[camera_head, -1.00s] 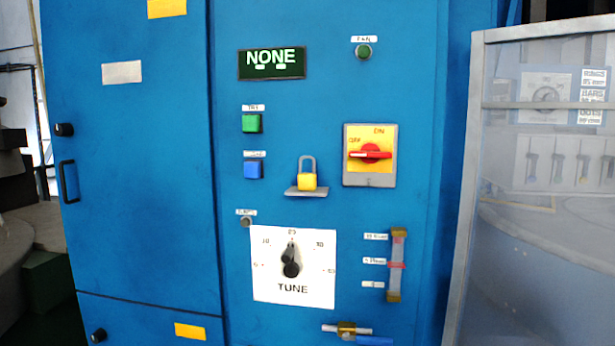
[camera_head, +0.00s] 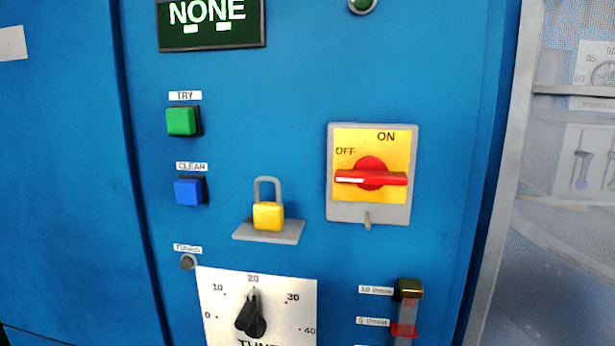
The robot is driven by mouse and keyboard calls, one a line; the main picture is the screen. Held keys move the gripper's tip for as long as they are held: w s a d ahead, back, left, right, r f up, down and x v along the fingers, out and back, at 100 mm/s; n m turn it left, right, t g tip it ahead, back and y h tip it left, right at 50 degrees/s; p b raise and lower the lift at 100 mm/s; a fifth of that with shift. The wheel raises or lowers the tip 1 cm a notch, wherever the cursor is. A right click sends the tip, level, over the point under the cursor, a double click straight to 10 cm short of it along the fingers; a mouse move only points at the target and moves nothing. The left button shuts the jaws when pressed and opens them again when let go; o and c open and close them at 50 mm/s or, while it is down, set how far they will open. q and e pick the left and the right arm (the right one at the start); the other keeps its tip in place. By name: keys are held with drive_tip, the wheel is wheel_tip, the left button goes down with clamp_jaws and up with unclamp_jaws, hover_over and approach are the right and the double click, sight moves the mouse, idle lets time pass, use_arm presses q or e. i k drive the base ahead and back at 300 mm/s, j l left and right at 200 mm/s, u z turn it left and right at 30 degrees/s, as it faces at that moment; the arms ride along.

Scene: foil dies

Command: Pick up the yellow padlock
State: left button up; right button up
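The yellow padlock (camera_head: 268,215) stands upright on a small grey shelf (camera_head: 290,236) that juts from the blue cabinet front. Its grey shackle points up. The padlock is left of the rotary switch, whose red handle (camera_head: 370,178) lies level on a yellow plate, with its pale-marked end to the left below OFF. A small grey tab (camera_head: 367,220) sits at the foot of the switch plate. Neither of my grippers shows in the view.
A green TRY button (camera_head: 182,121) and a blue CLEAR button (camera_head: 189,191) are left of the padlock. The TUNE dial (camera_head: 252,314) is below it. A grey-framed translucent panel (camera_head: 500,180) stands at the right. The space right around the padlock looks clear.

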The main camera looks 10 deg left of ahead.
sight(267, 217)
drive_tip(key=k+j, duration=0.1)
drive_tip(key=k, duration=0.9)
drive_tip(key=l+u, duration=0.15)
drive_tip(key=u, duration=1.15)
drive_tip(key=i+l, duration=0.1)
drive_tip(key=l, duration=0.3)
drive_tip(key=i+l, duration=0.1)
drive_tip(key=l, duration=0.3)
drive_tip(key=i+l, duration=0.15)
drive_tip(key=l, duration=0.25)
drive_tip(key=i+l, duration=0.1)
drive_tip(key=l, duration=0.35)
drive_tip(key=i+l, duration=0.1)
drive_tip(key=l, duration=0.3)
drive_tip(key=i+l, duration=0.1)
drive_tip(key=l, duration=0.3)
drive_tip(key=i+l, duration=0.15)
drive_tip(key=l, duration=0.25)
drive_tip(key=i+l, duration=0.1)
drive_tip(key=l, duration=0.3)
drive_tip(key=u, duration=0.05)
